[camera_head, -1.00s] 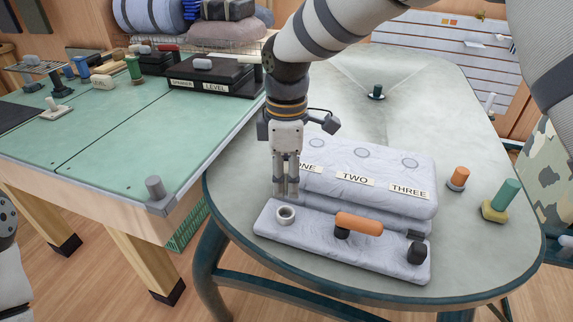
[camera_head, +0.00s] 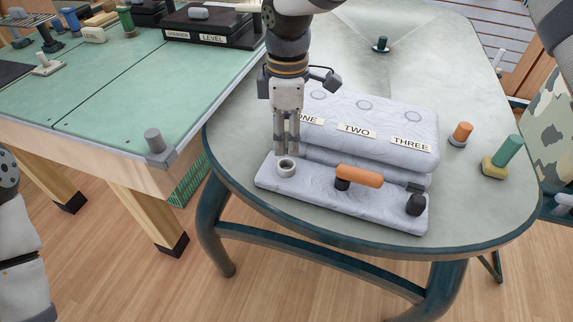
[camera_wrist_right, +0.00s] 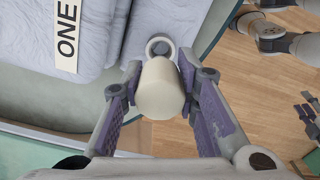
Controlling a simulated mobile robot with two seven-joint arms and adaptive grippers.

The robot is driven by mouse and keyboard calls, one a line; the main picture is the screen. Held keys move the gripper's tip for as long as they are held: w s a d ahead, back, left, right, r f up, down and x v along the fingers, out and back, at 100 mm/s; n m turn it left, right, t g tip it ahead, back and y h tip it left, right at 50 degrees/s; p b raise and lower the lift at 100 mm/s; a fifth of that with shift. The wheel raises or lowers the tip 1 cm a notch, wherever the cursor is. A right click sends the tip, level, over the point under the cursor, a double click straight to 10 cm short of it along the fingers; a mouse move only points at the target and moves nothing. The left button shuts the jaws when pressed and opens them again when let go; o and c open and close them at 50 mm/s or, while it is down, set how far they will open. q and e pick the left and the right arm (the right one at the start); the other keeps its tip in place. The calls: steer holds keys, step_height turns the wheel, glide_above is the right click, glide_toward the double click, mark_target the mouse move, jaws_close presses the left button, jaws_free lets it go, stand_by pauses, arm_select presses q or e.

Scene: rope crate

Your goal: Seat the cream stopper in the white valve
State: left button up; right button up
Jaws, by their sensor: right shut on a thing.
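In the right wrist view a cream stopper (camera_wrist_right: 160,90) is held between the two purple-padded fingers of my right gripper (camera_wrist_right: 158,88). The white valve (camera_wrist_right: 160,47) shows just beyond it as an open-topped ring, partly covered by the stopper. In the head view the valve (camera_head: 286,168) stands at the left end of a pale marbled base (camera_head: 320,195). My right gripper (camera_head: 287,150) points down just behind and above it. The stopper cannot be made out there between the fingers. The stopper looks apart from the ring's opening. My left gripper is not in view.
An orange-handled part (camera_head: 358,176) and a black knob (camera_head: 416,204) sit on the same base. Behind stands a marbled block (camera_head: 375,115) labelled ONE, TWO, THREE. An orange peg (camera_head: 462,132) and a green peg (camera_head: 507,152) stand right on the grey table (camera_head: 480,200).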

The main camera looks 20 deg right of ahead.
mark_target(287, 148)
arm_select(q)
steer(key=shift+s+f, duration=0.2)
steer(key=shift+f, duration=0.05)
arm_select(e)
steer(key=shift+f, duration=1.65)
arm_select(q)
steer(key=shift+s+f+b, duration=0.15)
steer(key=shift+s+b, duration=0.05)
steer(key=shift+b, duration=0.15)
arm_select(e)
steer(key=shift+f, duration=1.05)
steer(key=o, duration=1.1)
step_height(287, 148, up, 12)
steer(key=shift+r, duration=0.1)
